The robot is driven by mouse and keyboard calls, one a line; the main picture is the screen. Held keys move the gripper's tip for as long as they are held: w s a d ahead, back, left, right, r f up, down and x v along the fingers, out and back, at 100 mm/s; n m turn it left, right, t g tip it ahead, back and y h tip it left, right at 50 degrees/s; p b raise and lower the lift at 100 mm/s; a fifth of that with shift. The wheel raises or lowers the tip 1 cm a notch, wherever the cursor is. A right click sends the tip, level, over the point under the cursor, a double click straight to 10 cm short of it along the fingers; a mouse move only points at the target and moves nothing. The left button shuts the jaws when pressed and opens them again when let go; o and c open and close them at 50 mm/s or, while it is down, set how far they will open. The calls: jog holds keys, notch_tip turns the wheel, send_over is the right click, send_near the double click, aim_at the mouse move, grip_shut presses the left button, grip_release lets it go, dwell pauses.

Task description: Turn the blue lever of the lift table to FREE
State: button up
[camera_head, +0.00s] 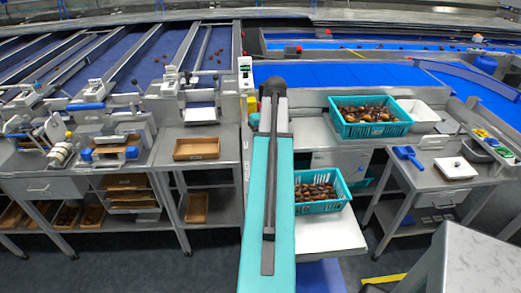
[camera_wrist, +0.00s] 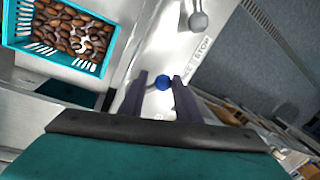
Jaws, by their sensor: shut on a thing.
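In the wrist view, the blue lever's round knob (camera_wrist: 163,83) sits between the two dark fingers of my gripper (camera_wrist: 163,88), which is shut on it. A short grey rod shows beside the knob. The lever is over a pale plate with the printed word STOP (camera_wrist: 202,50); other lettering near the fingers is partly hidden. In the head view, my teal arm hides the lever and the gripper. The lift table's pale top (camera_head: 335,238) shows right of the arm, with a teal crate of dates (camera_head: 318,207) on it.
A grey knob (camera_wrist: 198,21) stands farther along the plate. The date crate (camera_wrist: 103,67) is at upper left in the wrist view. Another teal crate (camera_head: 371,132) stands on the bench behind. A side table with a blue scoop (camera_head: 408,156) is at right.

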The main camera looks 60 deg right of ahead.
jog(key=shift+w+d+r, duration=0.1)
jog(key=shift+d+r, duration=0.05)
jog(key=shift+d, duration=0.05)
dwell(0.3)
jog(key=o, duration=1.1)
jog(key=shift+s+d+r+p, duration=0.3)
jog(key=shift+r+p, duration=0.75)
jog(key=shift+r, duration=1.2)
jog(key=shift+s+d+r+p, duration=0.35)
jog(key=shift+r+p, duration=0.7)
jog(key=shift+r, duration=1.15)
jog(key=shift+s+d+r+p, duration=0.15)
jog(key=shift+d+r+p, duration=0.25)
jog(key=shift+r+p, duration=1.25)
jog(key=shift+r+b, duration=0.55)
jog(key=shift+b, duration=0.05)
